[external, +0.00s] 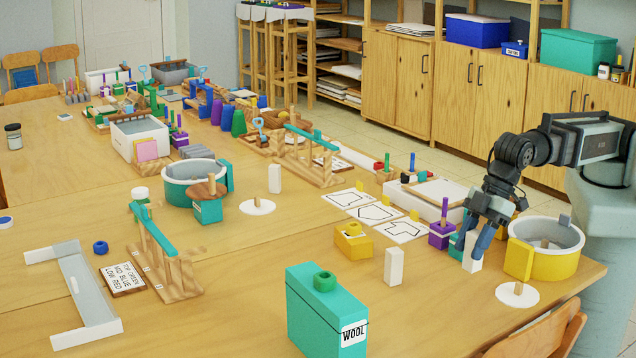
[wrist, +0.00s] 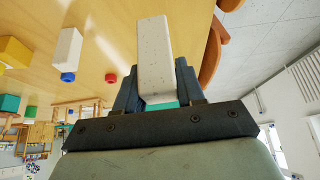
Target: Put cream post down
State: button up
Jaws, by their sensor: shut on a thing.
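My gripper (external: 476,240) is at the right of the table, shut on a cream post (external: 472,257). In the wrist view the post (wrist: 154,52) sits between the two dark fingers and sticks out past their tips. In the external view it is roughly upright, left of the yellow tub; whether its lower end touches the table is hard to tell. Another cream post (external: 394,266) stands free on the table to the left, and a third cream post (external: 274,178) stands farther back.
The yellow tub (external: 565,263) is close on the right, with a white disc (external: 505,294) bearing a peg in front. A purple block (external: 440,236) with a peg is close on the left. A teal WOOL box (external: 308,322) stands at the front. Bare table lies between box and disc.

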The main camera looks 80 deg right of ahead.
jog(key=w+d+m+t+h, duration=0.3)
jog(key=w+d+m, duration=0.6)
jog(key=w+d, duration=3.3)
jog(key=shift+g+h, duration=0.6)
jog(key=shift+w+a+f, duration=0.15)
jog(key=shift+a+f, duration=0.1)
jog(key=shift+f, duration=1.35)
jog(key=shift+w+a+f, duration=0.15)
jog(key=shift+a+f, duration=0.1)
jog(key=shift+f, duration=1.4)
jog(key=shift+w+a+f, duration=0.15)
jog(key=shift+a+f, duration=0.1)
jog(key=shift+f, duration=1.35)
jog(key=shift+f, duration=0.15)
jog(key=o, duration=1.1)
jog(key=v, duration=1.2)
jog(key=shift+r, duration=0.2)
